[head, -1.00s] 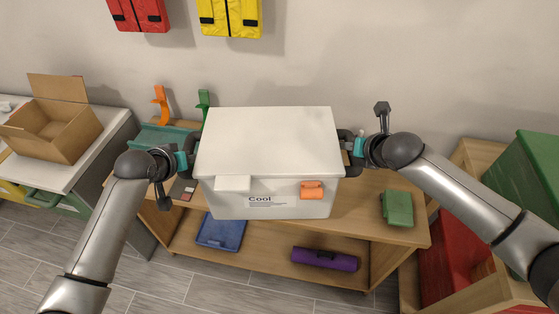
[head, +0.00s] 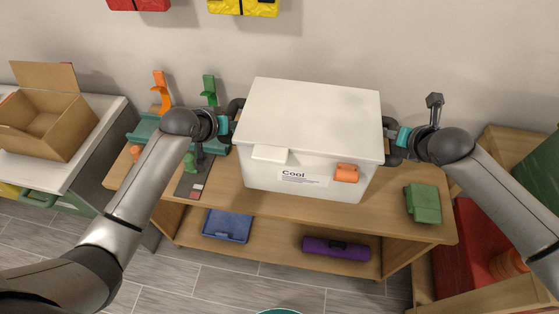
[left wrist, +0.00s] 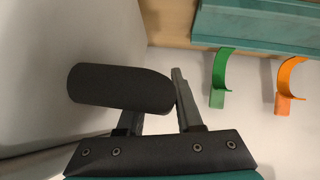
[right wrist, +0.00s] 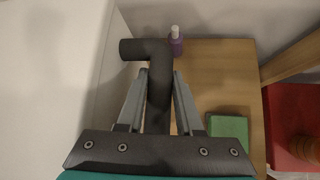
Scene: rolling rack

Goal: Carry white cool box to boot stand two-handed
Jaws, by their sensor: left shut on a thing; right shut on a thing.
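The white cool box (head: 308,126), lid shut, with an orange latch and a "Cool" label, is upright over the wooden stand (head: 400,235). Whether its base touches the top is hard to tell. My left gripper (head: 230,120) is shut on the box's left dark handle, which shows in the left wrist view (left wrist: 120,88). My right gripper (head: 396,140) is shut on the right dark handle; in the right wrist view the handle (right wrist: 158,90) passes between the fingers. The stand's top behind and under the box is hidden.
A green case (head: 423,203) lies on the top, right of the box. Orange (head: 160,92) and green (head: 209,90) hooks stand at the left. A blue tray (head: 227,225) and purple roll (head: 336,248) lie on the lower shelf. A cardboard box (head: 45,115) stands far left.

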